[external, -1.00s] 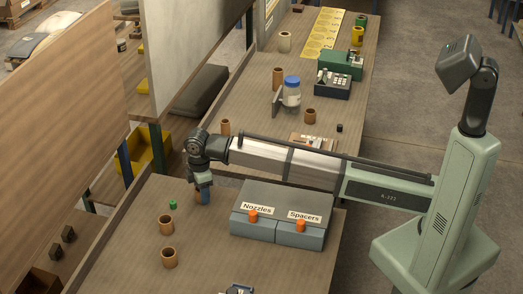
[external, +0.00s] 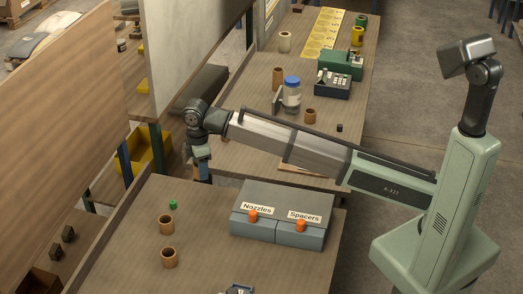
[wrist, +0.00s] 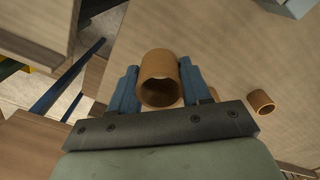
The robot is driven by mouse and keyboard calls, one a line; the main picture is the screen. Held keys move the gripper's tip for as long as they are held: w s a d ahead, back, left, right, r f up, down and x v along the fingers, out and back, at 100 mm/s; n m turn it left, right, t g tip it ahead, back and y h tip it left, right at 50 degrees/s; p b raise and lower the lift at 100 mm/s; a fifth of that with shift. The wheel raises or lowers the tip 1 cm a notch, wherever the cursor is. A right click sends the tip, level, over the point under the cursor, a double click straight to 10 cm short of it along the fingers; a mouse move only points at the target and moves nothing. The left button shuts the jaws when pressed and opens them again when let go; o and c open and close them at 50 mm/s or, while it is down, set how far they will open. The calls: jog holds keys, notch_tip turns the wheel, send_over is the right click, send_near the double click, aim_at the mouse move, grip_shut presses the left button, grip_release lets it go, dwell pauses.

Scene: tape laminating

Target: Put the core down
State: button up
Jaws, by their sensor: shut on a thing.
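My gripper (external: 204,175) is raised above the far left part of the near bench. Its two blue fingers are shut on a brown hollow core (wrist: 159,72), seen in the wrist view with its open end toward the camera. The external view barely shows this core. Two similar cores stand on the near bench, one upper (external: 166,224) and one lower (external: 168,258), to the left of and nearer than my gripper. One bench core also shows to the right in the wrist view (wrist: 261,101).
A grey box labelled Nozzles and Spacers (external: 278,221) stands to the right. The far bench holds a blue-lidded jar (external: 291,92), a green machine (external: 341,64) and more cores (external: 310,116). Bare wood lies between box and cores.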

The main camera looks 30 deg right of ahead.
jog(key=w+d+m, duration=0.3)
jog(key=w+d, duration=0.8)
jog(key=d, duration=0.4)
jog(key=w+d+m, duration=0.2)
jog(key=w+d, duration=0.9)
jog(key=d, duration=0.3)
jog(key=shift+d+f+n, duration=0.1)
jog(key=shift+f+n, duration=0.5)
jog(key=shift+f, duration=1.85)
jog(key=shift+f+n, duration=0.6)
jog(key=shift+f, duration=1.8)
jog(key=shift+f, duration=0.15)
jog(key=o, duration=1)
notch_tip(320, 180, up, 12)
jog(key=shift+r, duration=0.15)
